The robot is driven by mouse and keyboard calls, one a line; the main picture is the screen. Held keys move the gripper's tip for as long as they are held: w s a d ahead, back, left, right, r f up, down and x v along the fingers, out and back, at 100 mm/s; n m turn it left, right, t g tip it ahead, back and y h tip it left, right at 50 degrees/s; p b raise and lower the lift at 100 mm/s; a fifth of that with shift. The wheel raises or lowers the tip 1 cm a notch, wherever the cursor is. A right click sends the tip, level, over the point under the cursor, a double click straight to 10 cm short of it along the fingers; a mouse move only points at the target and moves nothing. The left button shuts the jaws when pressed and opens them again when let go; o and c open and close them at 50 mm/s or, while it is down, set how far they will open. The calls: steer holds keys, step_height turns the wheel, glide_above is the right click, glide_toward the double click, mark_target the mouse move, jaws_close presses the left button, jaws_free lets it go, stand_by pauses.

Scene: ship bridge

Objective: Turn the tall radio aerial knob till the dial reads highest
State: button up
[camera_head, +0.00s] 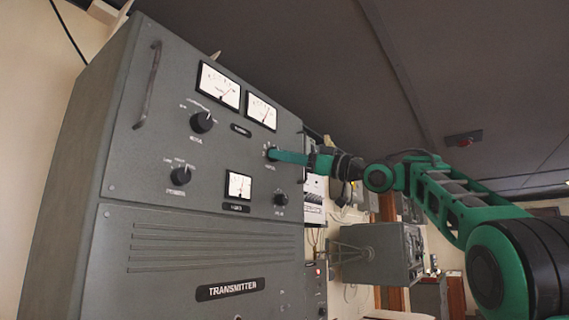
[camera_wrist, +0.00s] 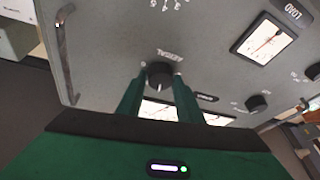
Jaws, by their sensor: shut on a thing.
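The grey transmitter cabinet (camera_head: 215,245) faces me with several black knobs and three white dials. My gripper (camera_head: 272,155) reaches in from the right and is shut on the aerial knob (camera_wrist: 160,75), a black knob at the panel's upper right. In the wrist view my green fingers (camera_wrist: 160,98) stand on either side of it; its label is upside down. The lower dial (camera_head: 238,186) has a thin needle near mid-scale; it also shows in the wrist view (camera_wrist: 265,40). The two upper dials (camera_head: 220,85) (camera_head: 261,111) have needles leaning right. My fingers partly cover the upper dials in the wrist view.
Other black knobs sit at upper left (camera_head: 201,121), lower left (camera_head: 180,175) and lower right (camera_head: 281,199). A metal handle (camera_head: 148,85) stands out at the panel's left edge, and another (camera_wrist: 66,50) shows in the wrist view. A grey box (camera_head: 385,255) is mounted to the right.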

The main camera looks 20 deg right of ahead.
steer(key=shift+w+d+n, duration=0.15)
steer(key=shift+d+n, duration=0.05)
steer(key=shift+n, duration=0.3)
steer(key=o, duration=1)
steer(key=shift+w, duration=0.1)
steer(key=shift+o, duration=0.2)
steer(key=shift+a, duration=0.1)
steer(key=v, duration=1.1)
steer(key=shift+w, duration=0.15)
